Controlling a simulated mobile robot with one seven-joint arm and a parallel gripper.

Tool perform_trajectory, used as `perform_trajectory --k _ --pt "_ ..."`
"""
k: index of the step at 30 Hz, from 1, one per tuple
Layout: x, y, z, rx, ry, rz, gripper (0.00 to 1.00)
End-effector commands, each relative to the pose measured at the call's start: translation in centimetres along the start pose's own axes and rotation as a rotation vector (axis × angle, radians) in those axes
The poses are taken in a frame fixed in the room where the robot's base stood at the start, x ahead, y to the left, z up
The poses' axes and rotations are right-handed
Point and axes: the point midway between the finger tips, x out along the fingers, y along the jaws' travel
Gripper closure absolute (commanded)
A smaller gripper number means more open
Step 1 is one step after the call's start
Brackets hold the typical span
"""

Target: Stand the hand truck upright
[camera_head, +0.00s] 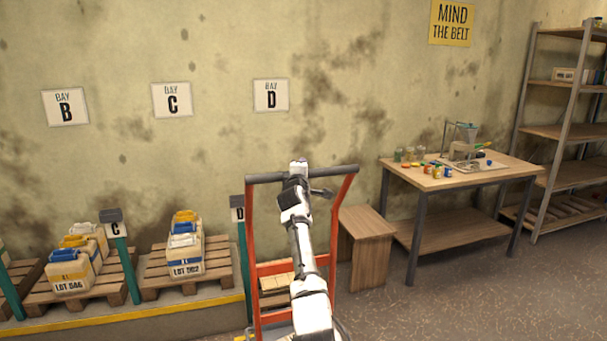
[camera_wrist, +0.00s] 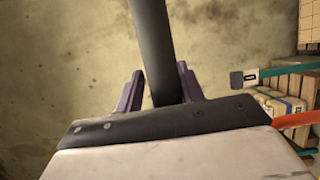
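The hand truck has an orange-red frame (camera_head: 342,222) and a dark grey crossbar handle (camera_head: 325,173) at the top. It stands at the middle of the head view, its handle raised to about the arm's height. Its lower end is cut off by the picture's bottom edge, so its exact tilt is hard to tell. My gripper (camera_head: 297,176) is at the middle of the handle. In the wrist view, the dark handle bar (camera_wrist: 151,35) runs between the two purple-grey fingers (camera_wrist: 160,88), which lie close against both its sides.
Left of the hand truck, pallets (camera_head: 205,265) bear bagged lots behind a yellow edge, with a bay D post (camera_head: 241,250). A wooden stool (camera_head: 366,240) stands close on the right, then a workbench (camera_head: 480,175) and shelving (camera_head: 560,130). Floor is clear at lower right.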

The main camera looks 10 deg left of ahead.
Motion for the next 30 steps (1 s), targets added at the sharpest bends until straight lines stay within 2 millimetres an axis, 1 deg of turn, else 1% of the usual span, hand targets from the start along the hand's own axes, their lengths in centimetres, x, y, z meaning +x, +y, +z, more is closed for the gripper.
perform_trajectory --k 1,2,3,12,17,23,30 --pt "0.0 0.1 -0.2 0.0 0.002 0.001 0.56" --pt "0.0 0.0 -0.2 0.0 0.002 0.0 0.52" --pt "0.0 -0.1 -0.1 0.0 0.001 -0.001 0.51" --pt "-0.1 -0.4 0.1 -0.001 -0.003 -0.007 0.51" --pt "-0.8 -0.5 0.2 0.0 -0.004 -0.006 0.51" --pt "-2.9 -0.6 0.1 0.0 -0.001 -0.005 0.51" --pt "-6.1 -0.6 0.0 0.0 -0.001 -0.004 0.51"
